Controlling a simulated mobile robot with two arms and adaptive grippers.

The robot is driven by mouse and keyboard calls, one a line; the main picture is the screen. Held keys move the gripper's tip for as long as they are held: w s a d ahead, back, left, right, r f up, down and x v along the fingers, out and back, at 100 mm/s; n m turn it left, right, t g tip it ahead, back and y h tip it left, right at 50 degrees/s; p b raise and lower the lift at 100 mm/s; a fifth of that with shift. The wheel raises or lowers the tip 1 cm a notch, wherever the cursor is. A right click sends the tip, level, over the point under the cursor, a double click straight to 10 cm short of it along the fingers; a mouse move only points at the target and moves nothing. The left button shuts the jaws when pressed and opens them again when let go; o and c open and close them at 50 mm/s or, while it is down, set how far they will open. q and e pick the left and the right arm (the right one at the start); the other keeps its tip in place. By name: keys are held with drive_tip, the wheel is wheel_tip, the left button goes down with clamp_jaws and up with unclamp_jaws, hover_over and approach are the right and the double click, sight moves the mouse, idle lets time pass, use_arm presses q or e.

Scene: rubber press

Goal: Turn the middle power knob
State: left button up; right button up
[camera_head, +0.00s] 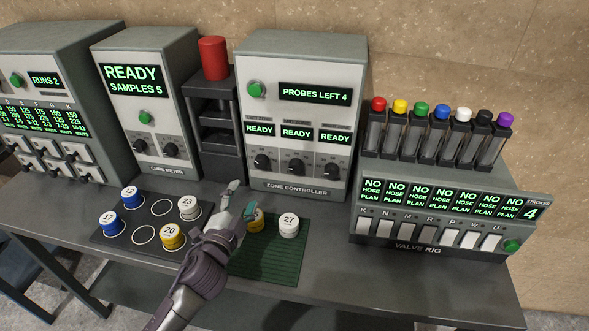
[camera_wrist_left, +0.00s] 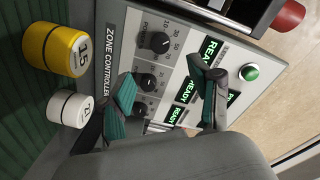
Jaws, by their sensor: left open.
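The zone controller (camera_head: 300,110) is a grey box with a READY row and three black knobs along its lower front. Its middle knob (camera_head: 295,167) also shows in the left wrist view (camera_wrist_left: 148,83), between the left knob (camera_wrist_left: 160,43) and the right knob (camera_wrist_left: 140,108). My left gripper (camera_head: 243,200) is open and empty, below and left of the middle knob and apart from the panel in the head view. In the left wrist view its teal-padded fingers (camera_wrist_left: 163,80) stand apart, with the knob panel beyond them. My right gripper is in no view.
A dark tray (camera_head: 120,238) with several cans lies left. The valve rig (camera_head: 430,210) stands right; a red-topped press (camera_head: 214,100) stands left of the controller.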

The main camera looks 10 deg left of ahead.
use_arm(q)
drive_tip(key=n+h+b, duration=0.1)
drive_tip(key=n+b, duration=1.2)
drive_tip(key=n, duration=0.9)
approach(294, 169)
drive_tip(key=w, duration=0.6)
drive_tip(key=w+d+p, duration=0.1)
drive_tip(key=w, duration=0.2)
drive_tip(key=shift+w+f, duration=0.1)
drive_tip(key=shift+f, duration=0.05)
drive_tip(key=c, duration=1.1)
drive_tip(key=shift+c, duration=0.2)
